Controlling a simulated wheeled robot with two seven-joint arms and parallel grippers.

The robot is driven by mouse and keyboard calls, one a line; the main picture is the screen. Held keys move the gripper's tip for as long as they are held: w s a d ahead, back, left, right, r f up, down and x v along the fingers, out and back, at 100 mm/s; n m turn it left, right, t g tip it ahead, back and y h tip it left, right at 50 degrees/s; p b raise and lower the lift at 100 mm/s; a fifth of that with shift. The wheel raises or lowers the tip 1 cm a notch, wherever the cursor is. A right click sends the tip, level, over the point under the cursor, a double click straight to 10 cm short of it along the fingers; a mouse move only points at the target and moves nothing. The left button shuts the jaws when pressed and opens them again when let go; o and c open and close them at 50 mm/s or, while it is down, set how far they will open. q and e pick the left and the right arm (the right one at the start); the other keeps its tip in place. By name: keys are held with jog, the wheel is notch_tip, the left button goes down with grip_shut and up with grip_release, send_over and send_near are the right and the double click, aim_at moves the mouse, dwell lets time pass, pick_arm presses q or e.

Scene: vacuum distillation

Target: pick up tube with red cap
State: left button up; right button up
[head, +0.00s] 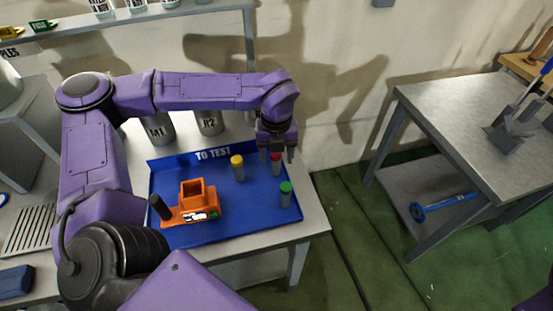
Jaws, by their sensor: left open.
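The tube with the red cap (275,157) stands upright near the back right of the blue tray (235,234). My left gripper (276,155) is open and points down at the red-capped tube, with its fingers at the height of the cap. The fingers partly hide the cap and the tube's upper part. I cannot tell whether they touch it. My right gripper is not in view.
A yellow-capped tube (238,172) and a green-capped tube (286,196) stand in the same tray. An orange holder (192,205) is at the tray's left. Canisters (209,122) stand behind the tray. A grey table (490,125) is at the right.

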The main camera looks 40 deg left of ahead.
pick_arm(q)
jog(key=shift+w+f, duration=0.3)
jog(key=shift+f, duration=0.05)
jog(key=shift+s+r, duration=0.25)
jog(key=shift+s, duration=0.15)
jog(key=shift+c, duration=0.5)
jog(key=shift+s+r, duration=0.1)
jog(key=shift+s, duration=0.1)
jog(key=c, duration=1)
jog(key=shift+w, duration=0.25)
jog(key=shift+s, duration=0.1)
